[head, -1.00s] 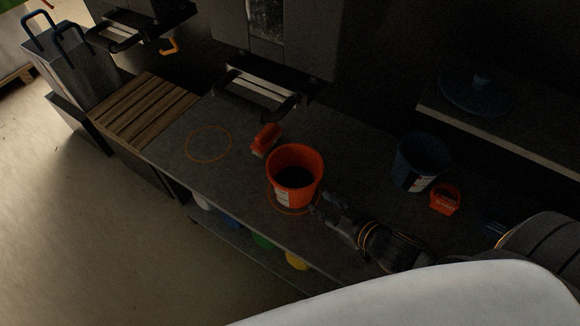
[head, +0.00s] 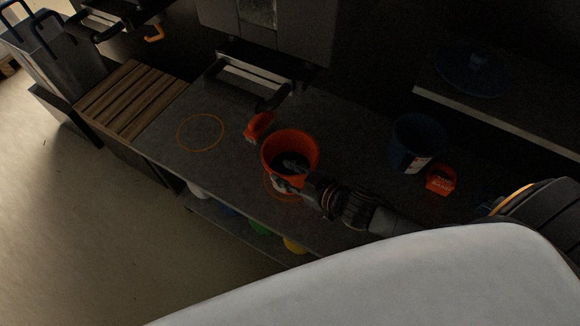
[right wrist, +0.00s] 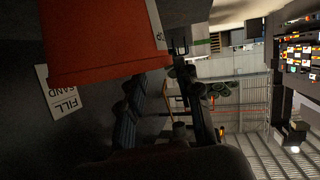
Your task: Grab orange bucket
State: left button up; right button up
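The orange bucket (head: 306,151) stands upright on the grey bench, over an orange ring marking at its base. My right gripper (head: 288,175) reaches it from the right. In the head view one finger shows against the bucket's dark opening and the other in front of its near wall. In the right wrist view the bucket (right wrist: 100,40) fills the upper left, and the fingers of my right gripper (right wrist: 162,80) stand apart with a gap between them. Whether they touch the bucket is hard to tell. My left gripper is not in view.
A dark blue bucket (head: 417,143) and an orange item (head: 440,180) stand to the right. The bench (head: 165,150) is clear around another orange ring (head: 200,132) at left. A "FILL SAND" label (right wrist: 60,92) shows in the wrist view.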

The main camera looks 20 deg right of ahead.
aim_at(273, 171)
jog(key=x, duration=0.5)
jog(key=shift+s+a+f, duration=0.1)
jog(key=shift+a+f, duration=0.15)
jog(key=shift+a, duration=0.05)
grip_shut()
